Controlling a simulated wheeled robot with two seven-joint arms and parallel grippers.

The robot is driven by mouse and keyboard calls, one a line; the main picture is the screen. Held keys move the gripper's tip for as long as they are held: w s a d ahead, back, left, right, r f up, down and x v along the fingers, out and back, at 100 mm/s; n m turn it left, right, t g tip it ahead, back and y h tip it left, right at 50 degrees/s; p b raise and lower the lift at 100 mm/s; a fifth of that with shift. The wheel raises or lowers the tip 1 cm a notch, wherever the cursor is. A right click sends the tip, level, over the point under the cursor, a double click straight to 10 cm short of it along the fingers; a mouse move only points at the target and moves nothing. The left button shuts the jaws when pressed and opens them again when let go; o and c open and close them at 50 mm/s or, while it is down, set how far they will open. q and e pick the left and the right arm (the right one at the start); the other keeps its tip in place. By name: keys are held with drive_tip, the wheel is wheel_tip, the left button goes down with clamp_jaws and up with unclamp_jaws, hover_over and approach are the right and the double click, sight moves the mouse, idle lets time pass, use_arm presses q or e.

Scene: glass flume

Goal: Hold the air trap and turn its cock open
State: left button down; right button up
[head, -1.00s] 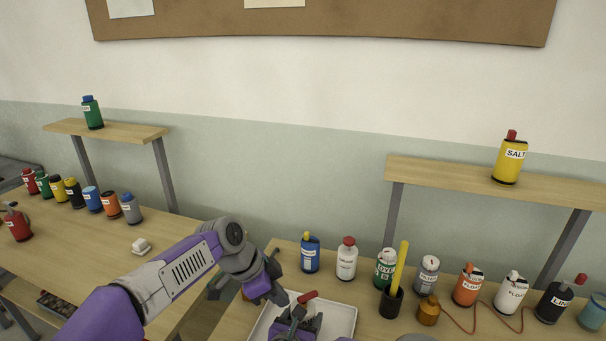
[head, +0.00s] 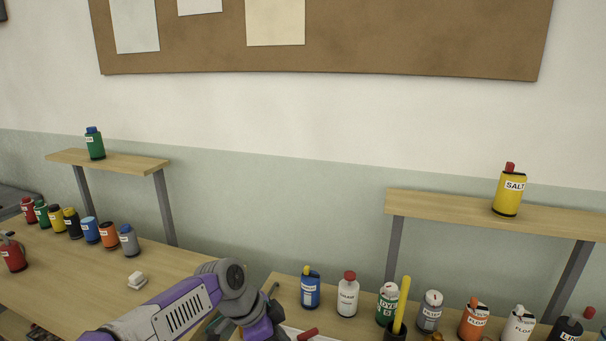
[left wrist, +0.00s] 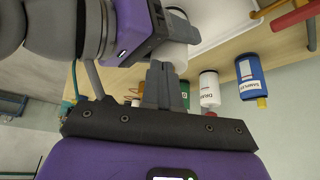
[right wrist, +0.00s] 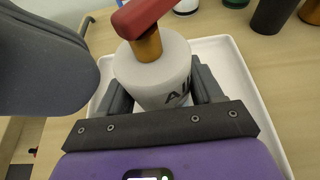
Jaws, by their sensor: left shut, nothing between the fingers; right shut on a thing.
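The air trap (right wrist: 150,75) is a white cylinder with black lettering, partly hidden. My right gripper (right wrist: 162,84) is shut around the trap's body, a finger on each side. In the head view a red handle end (head: 308,333) shows at the bottom edge; the trap is out of frame. My left gripper (left wrist: 163,76) is shut and empty. A dark grey rounded part, likely of my left arm, is close left of the trap in the right wrist view.
A white tray (right wrist: 238,75) lies beneath the trap on the wooden bench. Several labelled bottles, a blue one (head: 310,290) and a white one (head: 347,297) among them, line the bench behind. A yellow rod (head: 401,300) stands upright. A shelf (head: 450,205) holds a yellow SALT bottle (head: 509,193).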

use_arm(q)
drive_tip(key=shift+a, duration=0.1)
wheel_tip(320, 180, up, 6)
drive_tip(key=shift+s+a, duration=0.2)
idle(0.6)
drive_tip(key=w+a+f, duration=0.1)
drive_tip(key=w+f, duration=0.3)
drive_tip(key=f, duration=0.2)
drive_tip(key=shift+a, duration=0.15)
idle(0.7)
drive_tip(key=shift+s+d, duration=0.1)
drive_tip(key=shift+d, duration=0.55)
idle(0.8)
drive_tip(key=shift+s+a, duration=0.1)
drive_tip(key=shift+s, duration=0.25)
